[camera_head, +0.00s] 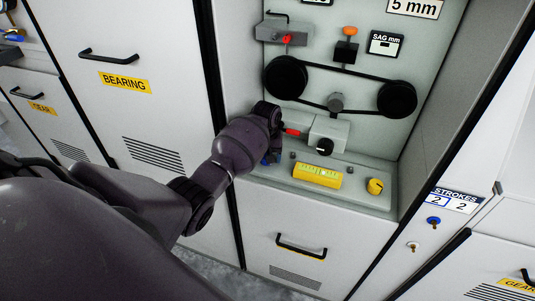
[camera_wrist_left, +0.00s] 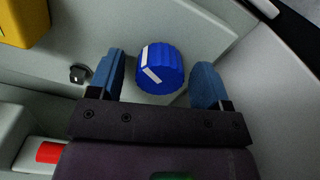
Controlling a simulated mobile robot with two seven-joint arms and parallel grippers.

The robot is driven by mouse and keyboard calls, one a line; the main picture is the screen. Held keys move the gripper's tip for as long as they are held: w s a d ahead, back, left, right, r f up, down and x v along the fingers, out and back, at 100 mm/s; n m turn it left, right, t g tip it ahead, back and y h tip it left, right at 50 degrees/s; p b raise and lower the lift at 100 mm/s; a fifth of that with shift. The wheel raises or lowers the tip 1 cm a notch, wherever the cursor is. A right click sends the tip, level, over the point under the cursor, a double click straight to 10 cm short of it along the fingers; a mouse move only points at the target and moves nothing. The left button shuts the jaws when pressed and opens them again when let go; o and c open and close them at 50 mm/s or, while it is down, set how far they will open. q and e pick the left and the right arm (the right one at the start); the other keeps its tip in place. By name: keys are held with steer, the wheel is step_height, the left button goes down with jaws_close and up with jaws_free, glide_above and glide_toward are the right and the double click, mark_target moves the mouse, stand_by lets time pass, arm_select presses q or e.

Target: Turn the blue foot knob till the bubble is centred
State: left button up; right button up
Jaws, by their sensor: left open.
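The blue foot knob (camera_wrist_left: 162,76), with white marks on its top, shows in the left wrist view between the two blue fingers of my left gripper (camera_wrist_left: 160,66). The fingers are open, with a visible gap on each side of the knob. In the head view my left gripper (camera_head: 269,156) reaches down at the left end of the niche ledge, and my arm hides most of that spot. The yellow spirit level (camera_head: 318,175) lies on the ledge to the right, with a greenish vial. Its bubble is too small to place. My right gripper is not in view.
A yellow knob (camera_head: 375,186) sits at the ledge's right end. A grey block (camera_head: 328,133) with a black knob and a red-tipped part (camera_head: 291,131) stand close behind my gripper. Black belt pulleys (camera_head: 397,98) are above. The niche's side walls bound the space.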

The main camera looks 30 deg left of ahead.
arm_select(q)
steer(key=c, duration=0.9)
steer(key=shift+n, duration=0.4)
steer(key=n, duration=0.2)
steer(key=shift+d+n, duration=0.1)
steer(key=shift+n, duration=0.3)
steer(key=n, duration=0.4)
steer(key=shift+n, duration=0.3)
steer(key=n, duration=0.6)
steer(key=shift+r+n, duration=0.1)
steer(key=shift+n, duration=0.2)
